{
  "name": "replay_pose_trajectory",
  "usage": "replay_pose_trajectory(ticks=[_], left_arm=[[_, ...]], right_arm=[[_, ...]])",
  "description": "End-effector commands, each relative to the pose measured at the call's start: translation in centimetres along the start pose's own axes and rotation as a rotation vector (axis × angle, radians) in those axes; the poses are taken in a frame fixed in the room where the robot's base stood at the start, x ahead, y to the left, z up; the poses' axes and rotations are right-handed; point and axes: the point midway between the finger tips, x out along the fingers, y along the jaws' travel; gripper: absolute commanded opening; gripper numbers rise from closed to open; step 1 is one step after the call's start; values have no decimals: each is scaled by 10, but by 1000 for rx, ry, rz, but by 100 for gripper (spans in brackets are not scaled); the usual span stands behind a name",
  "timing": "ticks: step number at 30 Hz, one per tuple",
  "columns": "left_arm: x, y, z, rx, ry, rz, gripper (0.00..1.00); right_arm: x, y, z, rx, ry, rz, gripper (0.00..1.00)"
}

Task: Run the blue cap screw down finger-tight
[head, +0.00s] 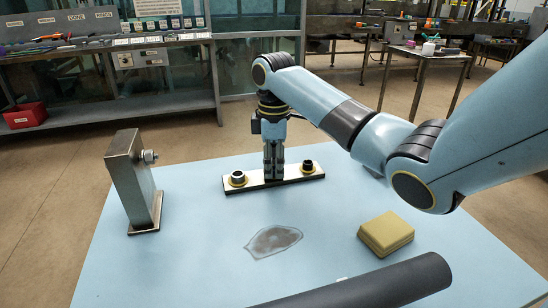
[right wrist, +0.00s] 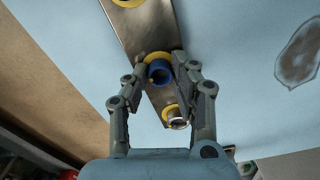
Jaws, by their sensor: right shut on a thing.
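A flat metal plate (head: 263,183) lies on the light blue table and carries screws with yellow rings. The blue cap screw (right wrist: 158,73) sits at a yellow ring near the plate's middle in the right wrist view. My right gripper (head: 273,177) points straight down at the plate's middle and hides the blue screw in the head view. In the right wrist view its fingers (right wrist: 162,72) are closed around the blue screw's head. My left gripper is not in view.
An upright metal bracket with a bolt (head: 135,180) stands at the table's left. A yellow sponge-like block (head: 386,233) lies at the right. A grey-brown stain (head: 273,240) marks the table in front of the plate. A dark cylinder (head: 375,286) crosses the front.

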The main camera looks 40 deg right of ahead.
Motion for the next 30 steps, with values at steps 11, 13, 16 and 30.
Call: replay_pose_trajectory(ticks=[11, 13, 16, 30], left_arm=[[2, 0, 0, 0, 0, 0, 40], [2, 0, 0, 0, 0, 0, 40], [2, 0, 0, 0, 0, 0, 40], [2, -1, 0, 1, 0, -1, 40]], right_arm=[[1, 0, 0, 0, 1, 0, 47], [1, 0, 0, 0, 1, 0, 47], [1, 0, 0, 0, 0, 0, 47], [-55, 1, 0, -1, 1, 3, 47]])
